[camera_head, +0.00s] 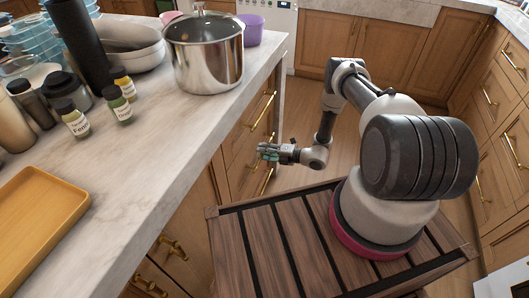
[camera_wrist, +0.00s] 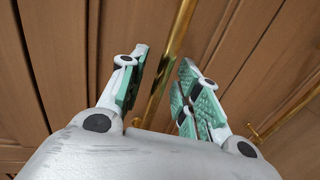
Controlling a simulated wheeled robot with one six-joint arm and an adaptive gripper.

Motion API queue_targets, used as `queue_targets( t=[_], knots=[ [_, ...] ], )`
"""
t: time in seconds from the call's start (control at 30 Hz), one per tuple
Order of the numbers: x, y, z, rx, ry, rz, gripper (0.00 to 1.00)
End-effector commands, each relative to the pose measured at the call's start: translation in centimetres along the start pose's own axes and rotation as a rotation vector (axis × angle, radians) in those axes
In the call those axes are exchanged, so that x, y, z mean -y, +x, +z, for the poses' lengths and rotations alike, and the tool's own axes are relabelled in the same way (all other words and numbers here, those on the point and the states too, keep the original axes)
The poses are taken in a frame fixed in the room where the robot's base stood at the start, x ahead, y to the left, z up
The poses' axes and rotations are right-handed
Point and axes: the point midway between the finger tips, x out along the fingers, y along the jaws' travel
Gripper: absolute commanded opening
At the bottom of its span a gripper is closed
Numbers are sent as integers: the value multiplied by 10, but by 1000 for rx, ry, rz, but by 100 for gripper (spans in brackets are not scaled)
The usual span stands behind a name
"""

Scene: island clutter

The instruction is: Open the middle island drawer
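The island's drawer fronts (camera_head: 238,160) are brown wood with brass bar handles, stacked on its right side in the head view, and all look shut. My gripper (camera_head: 266,153) is at the height of the middle drawer, in front of its handle, which it partly hides. In the wrist view my gripper (camera_wrist: 164,58) has its green-padded fingers spread apart. A gap shows on the right side of the bar; contact on the left cannot be told.
The upper drawer handle (camera_head: 262,110) is above my gripper. Another brass handle (camera_wrist: 285,117) is at the right of the wrist view. The countertop (camera_head: 150,160) holds a steel pot (camera_head: 205,60), bottles and a wooden tray (camera_head: 40,220). Open floor (camera_head: 310,165) lies right of the island.

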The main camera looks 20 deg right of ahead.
Motion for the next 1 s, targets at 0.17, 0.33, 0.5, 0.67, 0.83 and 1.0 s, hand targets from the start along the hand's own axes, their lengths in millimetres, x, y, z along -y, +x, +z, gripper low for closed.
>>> queue_targets(
  t=[0.17, 0.33, 0.5, 0.67, 0.83, 1.0],
  knots=[
    [0, 0, 0, 0, 0, 0, 31],
    [0, 0, 0, 0, 0, 0, 0],
    [0, 0, 0, 0, 0, 0, 0],
    [1, -3, 0, 1, 0, 0, 0],
    [4, -21, 1, 3, 2, 0, 0],
    [12, -61, 2, 6, 3, -1, 0]
  ],
)
